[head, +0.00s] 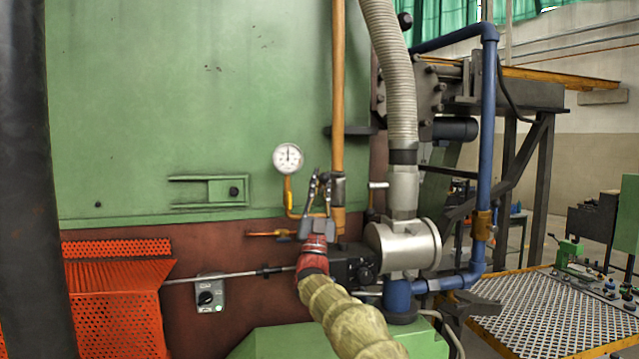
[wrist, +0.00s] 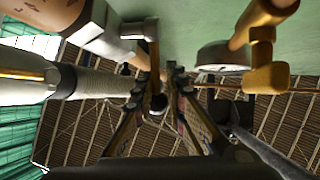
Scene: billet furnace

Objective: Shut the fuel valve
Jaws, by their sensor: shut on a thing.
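The fuel valve (head: 338,188) is a grey fitting low on the upright orange-yellow pipe (head: 338,80) in front of the green furnace. In the wrist view its pale collar (wrist: 103,30) is at the upper left, with a dark lever (wrist: 154,58) reaching from it between my fingers. My gripper (head: 319,180) is just left of the valve body in the head view. In the wrist view my gripper (wrist: 160,80) is shut on the lever, a finger on each side. The fingers hide the lever in the head view, so its angle there cannot be told.
A round white pressure gauge (head: 288,158) on a bent yellow pipe is close left of my gripper. A grey ribbed hose (head: 392,70), a silver cylinder (head: 402,245) and a blue pipe (head: 487,130) crowd the right. An orange perforated guard (head: 115,300) is at lower left.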

